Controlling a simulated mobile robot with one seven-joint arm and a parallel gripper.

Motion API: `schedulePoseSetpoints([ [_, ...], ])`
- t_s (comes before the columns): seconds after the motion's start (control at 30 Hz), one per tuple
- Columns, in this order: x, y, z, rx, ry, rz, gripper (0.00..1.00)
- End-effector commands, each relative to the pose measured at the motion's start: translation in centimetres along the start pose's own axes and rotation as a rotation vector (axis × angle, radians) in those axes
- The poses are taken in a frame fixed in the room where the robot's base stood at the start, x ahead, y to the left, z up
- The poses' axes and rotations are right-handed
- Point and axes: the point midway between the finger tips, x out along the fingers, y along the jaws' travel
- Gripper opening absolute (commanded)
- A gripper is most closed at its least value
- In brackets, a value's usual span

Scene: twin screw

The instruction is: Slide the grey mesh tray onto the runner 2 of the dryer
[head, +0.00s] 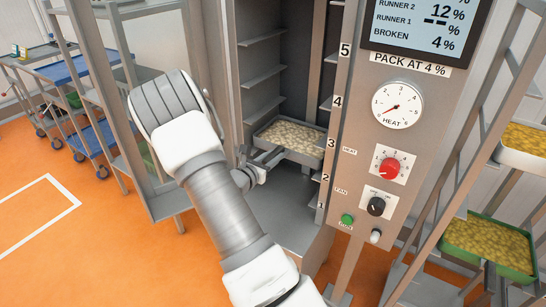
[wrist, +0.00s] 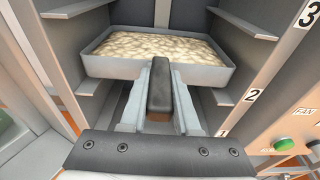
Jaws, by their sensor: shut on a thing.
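The grey tray (head: 308,154) is full of pale pieces and is inside the open dryer cabinet (head: 262,62), roughly level. In the wrist view the tray (wrist: 110,67) is straight ahead, between the side walls. My gripper (head: 262,162) is shut on the tray's dark handle (wrist: 159,90), which sticks out toward me between the fingers. The tray is just above the pair of ledges near the number 2; the left ledge (wrist: 92,88) and right ledge (wrist: 238,95) show below its sides. I cannot tell whether it touches them. The tray's far end is partly hidden by its contents.
The number-marked door post and control panel (head: 385,150) stand close on the right. Its display (head: 425,22) reads 12% for runner 2. A rack with green-rimmed trays (head: 490,245) is at far right. Blue-shelved carts (head: 75,70) are at left; orange floor there is clear.

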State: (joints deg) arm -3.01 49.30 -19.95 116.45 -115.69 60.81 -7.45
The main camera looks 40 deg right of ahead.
Motion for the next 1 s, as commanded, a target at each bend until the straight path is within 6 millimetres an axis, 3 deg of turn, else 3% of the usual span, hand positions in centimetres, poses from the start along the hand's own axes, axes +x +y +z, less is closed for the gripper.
schedulePoseSetpoints([
  [1.0, 0.2, 0.0, -1.0, 0.002, -0.006, 0.0, 0.0],
])
